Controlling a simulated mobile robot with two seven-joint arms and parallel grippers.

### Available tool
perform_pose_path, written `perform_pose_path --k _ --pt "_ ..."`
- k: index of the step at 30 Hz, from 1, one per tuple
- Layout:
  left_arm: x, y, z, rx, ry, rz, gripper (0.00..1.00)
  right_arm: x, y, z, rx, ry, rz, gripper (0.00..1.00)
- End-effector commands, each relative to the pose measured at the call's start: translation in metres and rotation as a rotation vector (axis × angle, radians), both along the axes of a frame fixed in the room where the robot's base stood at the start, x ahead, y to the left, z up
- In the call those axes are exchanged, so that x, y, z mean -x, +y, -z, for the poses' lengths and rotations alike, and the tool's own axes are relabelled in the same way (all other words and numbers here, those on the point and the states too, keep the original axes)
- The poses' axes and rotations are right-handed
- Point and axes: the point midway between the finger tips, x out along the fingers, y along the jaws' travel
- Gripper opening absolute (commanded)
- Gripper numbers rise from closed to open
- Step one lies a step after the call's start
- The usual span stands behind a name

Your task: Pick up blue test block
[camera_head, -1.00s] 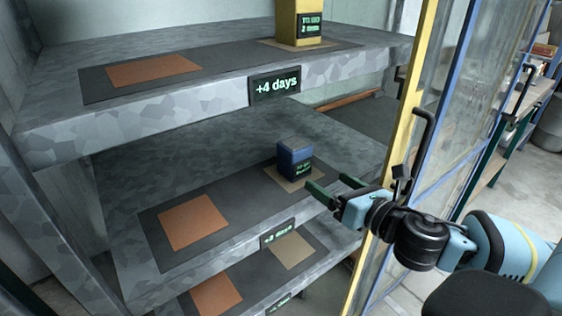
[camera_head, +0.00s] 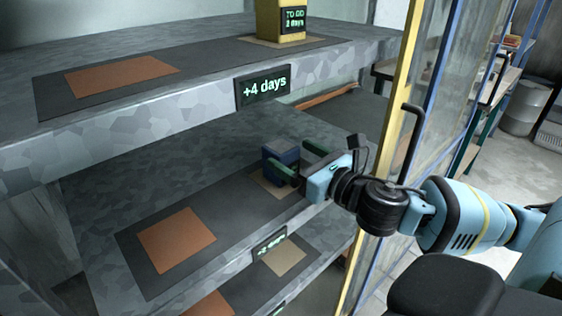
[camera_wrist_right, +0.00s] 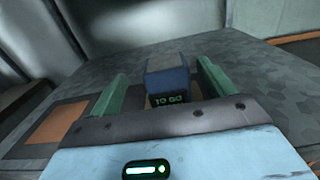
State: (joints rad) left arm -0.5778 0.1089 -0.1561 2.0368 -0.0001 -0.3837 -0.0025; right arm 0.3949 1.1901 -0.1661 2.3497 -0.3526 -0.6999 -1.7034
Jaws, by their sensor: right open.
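The blue test block (camera_head: 284,160) stands upright on a tan square at the right of the middle shelf. In the right wrist view the blue block (camera_wrist_right: 167,80) shows a dark label with green "TO GO" lettering, its lower part hidden by the gripper body. My right gripper (camera_head: 297,159) is open, its green fingers on either side of the block. In the wrist view the right gripper (camera_wrist_right: 160,92) has the block between its fingers, with a clear gap on the left and a smaller one on the right. My left gripper is not in view.
A yellow block (camera_head: 282,22) stands on the upper shelf, above a "+4 days" sign (camera_head: 264,88). Orange squares (camera_head: 176,240) mark the left of the shelves. A yellow door-frame post (camera_head: 402,100) stands right of the shelves, close to my right arm.

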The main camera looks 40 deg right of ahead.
Motion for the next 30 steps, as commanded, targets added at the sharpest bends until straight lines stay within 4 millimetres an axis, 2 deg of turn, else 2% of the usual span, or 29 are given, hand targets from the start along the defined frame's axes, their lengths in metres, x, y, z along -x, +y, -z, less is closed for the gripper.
perform_pose_path --k 8,21,30 --pt "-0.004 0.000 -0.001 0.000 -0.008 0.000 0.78 -0.003 0.000 0.000 -0.002 0.000 0.000 0.82" --pt "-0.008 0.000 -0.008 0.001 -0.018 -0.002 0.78 -0.045 -0.003 0.001 -0.004 -0.002 0.001 0.82" --pt "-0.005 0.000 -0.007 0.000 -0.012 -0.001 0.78 -0.054 -0.001 0.003 -0.001 0.001 -0.002 0.82"
